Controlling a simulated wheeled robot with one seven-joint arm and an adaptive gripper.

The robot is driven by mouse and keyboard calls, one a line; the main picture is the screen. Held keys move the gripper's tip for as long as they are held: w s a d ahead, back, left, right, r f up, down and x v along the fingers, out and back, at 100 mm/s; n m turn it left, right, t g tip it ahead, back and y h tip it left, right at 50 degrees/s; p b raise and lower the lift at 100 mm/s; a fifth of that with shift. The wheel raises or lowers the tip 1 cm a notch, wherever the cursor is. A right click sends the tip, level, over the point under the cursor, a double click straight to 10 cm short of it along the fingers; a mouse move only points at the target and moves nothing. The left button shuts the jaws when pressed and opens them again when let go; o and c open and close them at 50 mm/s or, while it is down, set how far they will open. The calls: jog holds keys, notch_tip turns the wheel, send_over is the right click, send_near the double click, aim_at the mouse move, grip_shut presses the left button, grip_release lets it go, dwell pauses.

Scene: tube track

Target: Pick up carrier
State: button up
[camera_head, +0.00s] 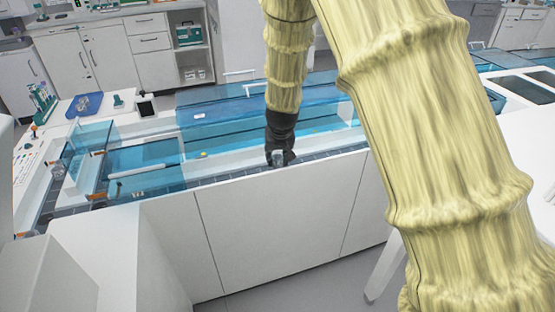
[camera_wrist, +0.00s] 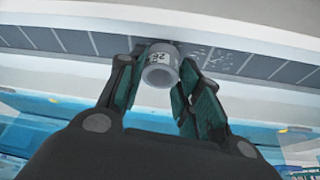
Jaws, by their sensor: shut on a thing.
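The carrier (camera_wrist: 161,66) is a small grey cylinder with a dark printed label and an open round top, seen in the wrist view. My gripper (camera_wrist: 160,78) has one finger on each side of it and is shut on it. In the head view the gripper (camera_head: 279,158) hangs at the dark track along the front of the white machine, with the carrier (camera_head: 278,158) a small grey shape at its tip. I cannot tell whether the carrier still touches the track.
The dark segmented track (camera_wrist: 85,42) runs in a channel beside a white wall (camera_head: 270,225). Blue transparent covers (camera_head: 225,112) stand behind the track. A blue tray (camera_head: 85,104) and a green tube rack (camera_head: 42,101) sit on the bench at left.

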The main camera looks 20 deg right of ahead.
notch_tip(320, 180, up, 14)
jog(key=p, duration=0.5)
dwell(0.5)
